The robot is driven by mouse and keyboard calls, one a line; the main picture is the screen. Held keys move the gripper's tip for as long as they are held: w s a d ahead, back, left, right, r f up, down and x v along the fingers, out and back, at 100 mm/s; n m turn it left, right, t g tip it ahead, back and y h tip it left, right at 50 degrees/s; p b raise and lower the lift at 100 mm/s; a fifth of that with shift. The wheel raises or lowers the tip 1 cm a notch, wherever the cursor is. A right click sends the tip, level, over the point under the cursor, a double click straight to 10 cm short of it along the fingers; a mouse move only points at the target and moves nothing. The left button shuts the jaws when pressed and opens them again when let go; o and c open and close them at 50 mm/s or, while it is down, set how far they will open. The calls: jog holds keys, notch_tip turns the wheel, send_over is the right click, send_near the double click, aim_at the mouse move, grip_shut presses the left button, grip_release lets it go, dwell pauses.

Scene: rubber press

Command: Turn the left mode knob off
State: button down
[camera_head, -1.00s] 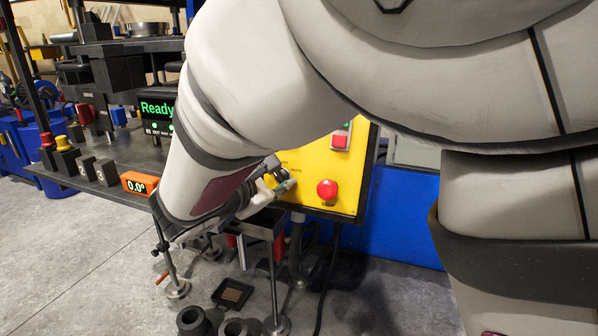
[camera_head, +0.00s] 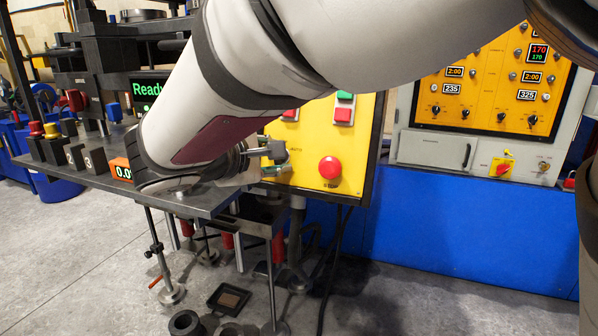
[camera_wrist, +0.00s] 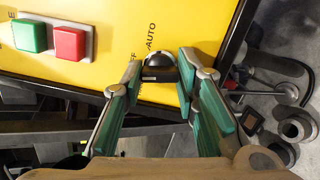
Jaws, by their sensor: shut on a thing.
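The left mode knob (camera_wrist: 160,63) is a dark, rounded knob on the yellow control panel (camera_head: 310,145). In the wrist view it sits between the green-padded fingertips of my gripper (camera_wrist: 159,76), with "AUTO" and partly hidden "OFF" lettering beside it. My gripper is shut on the knob. In the head view my gripper (camera_head: 274,160) is at the panel's lower left, and the knob is hidden behind the fingers. The knob's exact pointer direction cannot be made out.
A red mushroom button (camera_head: 330,168) stands right of my gripper on the panel. Green and red push buttons (camera_wrist: 68,44) are on the panel too. A dark metal table (camera_head: 190,200) lies beneath my forearm. A grey control cabinet (camera_head: 430,150) is to the right.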

jog(key=shift+f+m+b, duration=0.1)
jog(key=shift+m+b, duration=1.1)
jog(key=shift+b, duration=0.1)
jog(key=c, duration=1.2)
grip_release()
jog(key=shift+c, duration=0.2)
jog(key=shift+s+a, duration=0.1)
jog(key=shift+s, duration=0.05)
jog(key=v, duration=0.7)
jog(key=shift+r, duration=0.25)
jog(key=shift+s, duration=0.1)
